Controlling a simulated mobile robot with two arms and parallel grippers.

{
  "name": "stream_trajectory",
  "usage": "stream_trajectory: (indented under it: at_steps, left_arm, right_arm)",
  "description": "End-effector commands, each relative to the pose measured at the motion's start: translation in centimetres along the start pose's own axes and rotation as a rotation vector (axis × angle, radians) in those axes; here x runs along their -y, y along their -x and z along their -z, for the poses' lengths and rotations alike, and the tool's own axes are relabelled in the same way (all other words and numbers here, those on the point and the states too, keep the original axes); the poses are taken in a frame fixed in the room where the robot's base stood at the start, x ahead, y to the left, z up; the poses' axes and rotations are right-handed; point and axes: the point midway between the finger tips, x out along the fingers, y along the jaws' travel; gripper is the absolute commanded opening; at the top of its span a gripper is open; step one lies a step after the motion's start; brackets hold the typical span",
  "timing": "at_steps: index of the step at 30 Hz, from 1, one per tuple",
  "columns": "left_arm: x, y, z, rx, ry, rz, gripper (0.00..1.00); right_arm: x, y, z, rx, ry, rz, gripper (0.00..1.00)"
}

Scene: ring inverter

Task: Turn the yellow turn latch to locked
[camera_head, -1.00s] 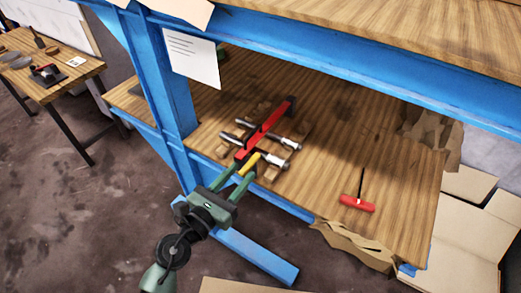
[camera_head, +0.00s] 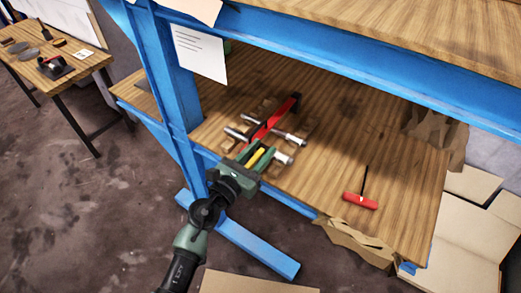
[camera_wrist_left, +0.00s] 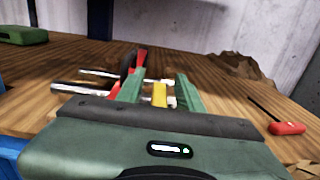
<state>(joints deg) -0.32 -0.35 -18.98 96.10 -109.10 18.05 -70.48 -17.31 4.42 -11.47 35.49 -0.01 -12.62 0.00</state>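The yellow turn latch (camera_head: 256,157) is on the near end of a device with a red bar (camera_head: 272,121) and silver cylinders (camera_head: 282,158), on the wooden shelf. My left gripper (camera_head: 262,152) is open, with its green fingers on either side of the latch. In the left wrist view, the latch (camera_wrist_left: 159,94) stands between the two fingers (camera_wrist_left: 158,84), with a visible gap on each side. The gripper body hides the latch's lower part there. I cannot tell whether a finger touches it. My right gripper is not in view.
A red T-handle tool (camera_head: 360,200) lies to the right on the shelf. A blue beam (camera_head: 330,65) and an upper wooden top (camera_head: 430,38) run above the shelf. Torn cardboard (camera_head: 352,243) hangs at the front edge. Bare shelf lies between device and tool.

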Motion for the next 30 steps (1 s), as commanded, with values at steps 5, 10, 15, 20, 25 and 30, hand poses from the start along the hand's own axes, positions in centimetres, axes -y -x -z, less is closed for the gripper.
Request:
stream_trajectory:
  at_steps: [5, 10, 15, 20, 25, 30]
  left_arm:
    - [0.0, 0.0, 0.0, 0.0, 0.0, 0.0, 0.0]
    - [0.0, 0.0, 0.0, 0.0, 0.0, 0.002, 0.0]
    - [-0.1, 0.0, 0.1, 0.001, -0.003, 0.035, 0.0]
    - [-0.1, 0.1, 0.4, 0.0, -0.006, 0.114, 0.0]
    - [0.0, 0.1, 0.7, 0.0, -0.007, 0.231, 0.0]
    - [0.1, 0.1, 0.7, 0.001, -0.007, 0.346, 0.0]
  right_arm:
    - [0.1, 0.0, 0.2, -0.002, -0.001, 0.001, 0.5]
    - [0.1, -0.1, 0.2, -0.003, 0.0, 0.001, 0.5]
    - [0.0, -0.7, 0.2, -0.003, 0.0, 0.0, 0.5]
    - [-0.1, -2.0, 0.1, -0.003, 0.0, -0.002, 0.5]
    - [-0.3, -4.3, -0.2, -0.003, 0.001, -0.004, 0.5]
    - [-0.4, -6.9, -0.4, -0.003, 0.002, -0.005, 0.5]
